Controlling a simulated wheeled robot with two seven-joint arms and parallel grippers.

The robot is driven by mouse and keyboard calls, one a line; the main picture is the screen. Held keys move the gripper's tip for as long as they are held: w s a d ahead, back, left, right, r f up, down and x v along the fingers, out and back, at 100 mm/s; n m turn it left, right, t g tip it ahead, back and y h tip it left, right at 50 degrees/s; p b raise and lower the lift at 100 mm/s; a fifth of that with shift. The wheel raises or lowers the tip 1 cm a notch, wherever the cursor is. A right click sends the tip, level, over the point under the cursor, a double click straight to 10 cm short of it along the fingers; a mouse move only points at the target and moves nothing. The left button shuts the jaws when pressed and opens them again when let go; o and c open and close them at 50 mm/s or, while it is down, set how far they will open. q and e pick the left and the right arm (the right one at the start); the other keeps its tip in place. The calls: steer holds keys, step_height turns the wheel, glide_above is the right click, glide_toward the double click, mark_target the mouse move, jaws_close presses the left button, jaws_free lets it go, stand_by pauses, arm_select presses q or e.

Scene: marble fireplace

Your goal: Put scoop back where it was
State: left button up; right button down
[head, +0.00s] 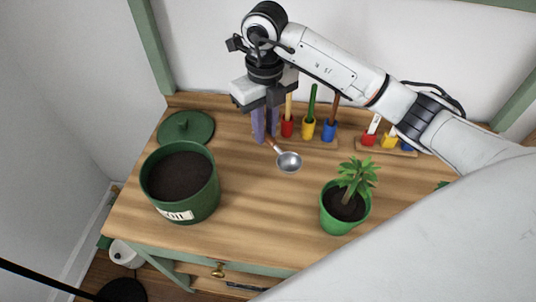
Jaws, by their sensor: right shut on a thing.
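My right gripper (265,122) hangs over the back of the wooden bench, pointing down, left of the coloured holders. It is shut on the scoop (289,161) by its brown handle. The scoop's round metal bowl sticks out toward the front right, over the bench; I cannot tell whether it touches the top. A rack at the back middle has red (288,127), yellow (308,128) and blue (329,131) cups with tool handles standing in them. My left gripper is not in view.
A green soil pot (180,183) stands at the left, with its green lid (186,128) behind it. A potted plant (346,199) stands at the right. A second rack with coloured cups (388,140) is at the back right. The front middle of the bench (260,215) is clear.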

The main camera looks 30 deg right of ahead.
step_height(320, 180, down, 6)
steer(key=shift+f, duration=0.3)
steer(key=shift+f, duration=0.1)
steer(key=shift+f, duration=0.1)
steer(key=c, duration=1.7)
jaws_free()
steer(key=shift+o, duration=0.2)
